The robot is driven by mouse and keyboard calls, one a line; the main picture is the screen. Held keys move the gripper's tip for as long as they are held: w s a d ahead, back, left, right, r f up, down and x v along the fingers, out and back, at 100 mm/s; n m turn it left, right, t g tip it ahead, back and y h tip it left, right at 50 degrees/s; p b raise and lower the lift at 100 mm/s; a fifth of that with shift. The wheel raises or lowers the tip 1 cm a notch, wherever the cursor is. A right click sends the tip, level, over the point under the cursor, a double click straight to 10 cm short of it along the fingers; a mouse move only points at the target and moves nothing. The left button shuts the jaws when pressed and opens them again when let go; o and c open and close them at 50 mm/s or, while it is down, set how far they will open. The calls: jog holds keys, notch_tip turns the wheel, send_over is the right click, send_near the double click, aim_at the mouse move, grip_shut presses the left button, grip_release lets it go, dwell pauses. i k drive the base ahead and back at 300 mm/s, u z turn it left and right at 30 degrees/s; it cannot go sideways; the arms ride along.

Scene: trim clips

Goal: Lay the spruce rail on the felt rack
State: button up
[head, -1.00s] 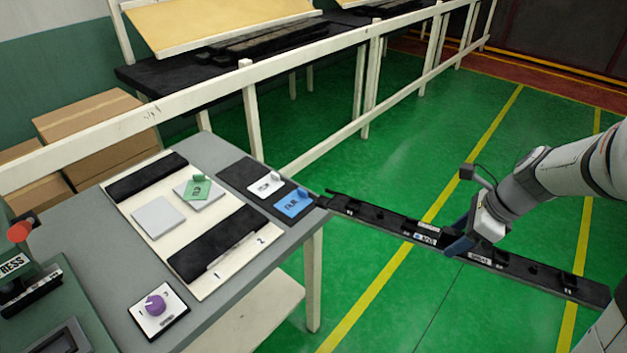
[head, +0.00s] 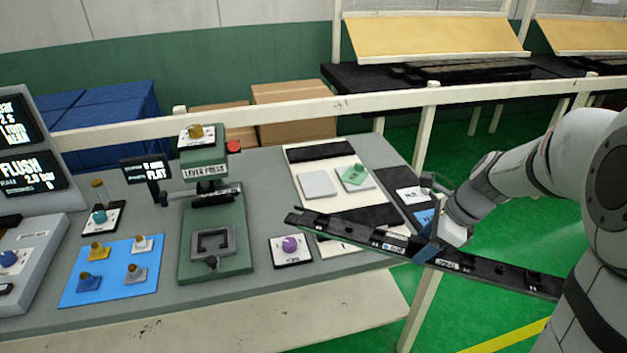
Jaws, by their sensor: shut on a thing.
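My gripper (head: 430,250) is shut on a long black rail (head: 500,272) near its middle. The rail has small white labels and raised clips along its top; the labels are too small to read surely. It is held in the air, tilted in the picture, its left end in front of the grey bench and its right end partly behind my arm. Beyond the white railing, a black-topped rack (head: 350,78) holds several dark rails below a slanted tan board. I cannot tell for sure whether this is the felt rack.
The white railing (head: 300,107) runs between the bench and the rack. The grey bench (head: 160,200) carries a green lever press (head: 215,235), a blue mat (head: 112,290), a purple knob (head: 290,244) and a white panel (head: 335,172). Cardboard boxes (head: 293,105) stand behind the railing.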

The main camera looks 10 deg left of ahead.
aim_at(371, 202)
jog(key=u, duration=0.55)
jog(key=i, duration=1.05)
